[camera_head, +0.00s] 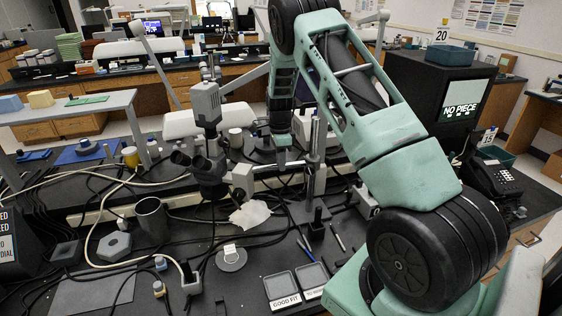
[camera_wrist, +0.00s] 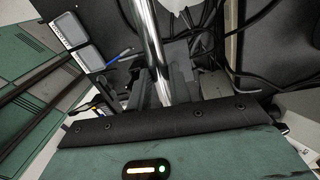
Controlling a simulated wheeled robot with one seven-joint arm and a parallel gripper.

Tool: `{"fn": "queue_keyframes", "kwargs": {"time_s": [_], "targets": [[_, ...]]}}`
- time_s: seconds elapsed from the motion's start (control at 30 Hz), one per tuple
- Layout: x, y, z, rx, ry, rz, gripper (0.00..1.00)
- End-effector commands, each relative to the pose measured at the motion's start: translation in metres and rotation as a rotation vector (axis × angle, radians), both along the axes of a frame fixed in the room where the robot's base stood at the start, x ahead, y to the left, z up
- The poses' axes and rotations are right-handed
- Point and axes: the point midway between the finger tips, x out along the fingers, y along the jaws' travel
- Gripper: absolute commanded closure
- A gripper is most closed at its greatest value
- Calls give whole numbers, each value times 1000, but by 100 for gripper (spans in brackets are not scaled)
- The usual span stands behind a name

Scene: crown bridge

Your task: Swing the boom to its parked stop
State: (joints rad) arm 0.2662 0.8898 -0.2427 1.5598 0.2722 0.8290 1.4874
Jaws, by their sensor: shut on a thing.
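My gripper (camera_head: 282,157) reaches down from above onto the silver bar of the boom (camera_head: 294,164) in the head view. In the wrist view the boom's shiny rod (camera_wrist: 154,45) runs from the top edge down between the dark fingers of my gripper (camera_wrist: 165,88), which are shut on it. The microscope head (camera_head: 208,168) is at the boom's left, with dark eyepieces. The upright post (camera_head: 317,150) stands at the right. A small black upright block (camera_head: 318,222) stands on the bench in front of the post; I cannot tell whether it is the parked stop.
Cables (camera_head: 110,200) loop over the bench's left side. A grey cup (camera_head: 151,217), a round disc (camera_head: 231,258) and labelled trays (camera_head: 282,290) stand in front. A white crumpled cloth (camera_head: 250,214) lies below the boom. A dark box with a lit screen (camera_head: 462,97) is at the right.

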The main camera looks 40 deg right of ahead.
Motion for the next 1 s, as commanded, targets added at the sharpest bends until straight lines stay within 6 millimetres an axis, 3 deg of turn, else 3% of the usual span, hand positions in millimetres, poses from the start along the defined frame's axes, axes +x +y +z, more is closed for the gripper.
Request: {"fn": "queue_keyframes", "kwargs": {"time_s": [0.03,0.1,0.4,0.53,0.67,1.0], "targets": [[2,-1,2,-4,-6,0,75],[2,-1,2,-3,-5,0,59],[1,-1,2,-1,-3,1,59],[2,-1,11,-2,-4,1,59],[5,-3,33,-4,-8,2,59],[12,-7,113,-4,-8,1,59]]}}
